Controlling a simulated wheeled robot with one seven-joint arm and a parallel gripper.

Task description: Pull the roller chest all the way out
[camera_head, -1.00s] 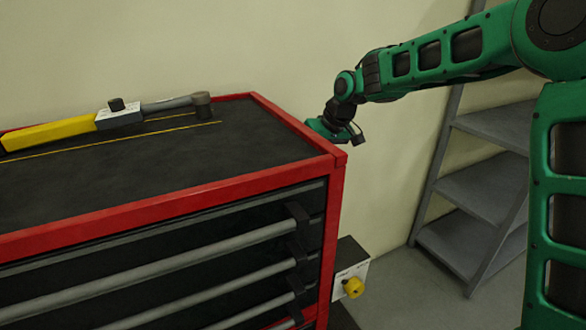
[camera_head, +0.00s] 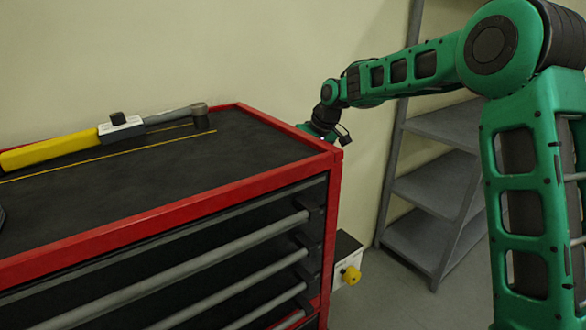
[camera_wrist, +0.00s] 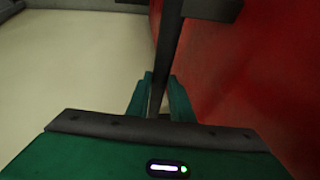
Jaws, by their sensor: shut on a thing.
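The roller chest (camera_head: 332,200) is black with a red frame and several grey drawer bars, filling the left of the head view. My gripper (camera_head: 318,131) is at its right side, partly hidden behind the top rim. In the wrist view my gripper (camera_wrist: 158,95) is shut on a dark bar (camera_wrist: 170,45), which looks like the chest's side handle. The chest's red side panel (camera_wrist: 240,80) is close on the right. The bar's far end is out of clear sight.
A yellow and grey long-handled tool (camera_head: 60,147) lies on the chest top. Grey shelves (camera_head: 435,190) stand at right against the pale wall (camera_head: 200,50). Bare floor (camera_head: 390,300) lies between.

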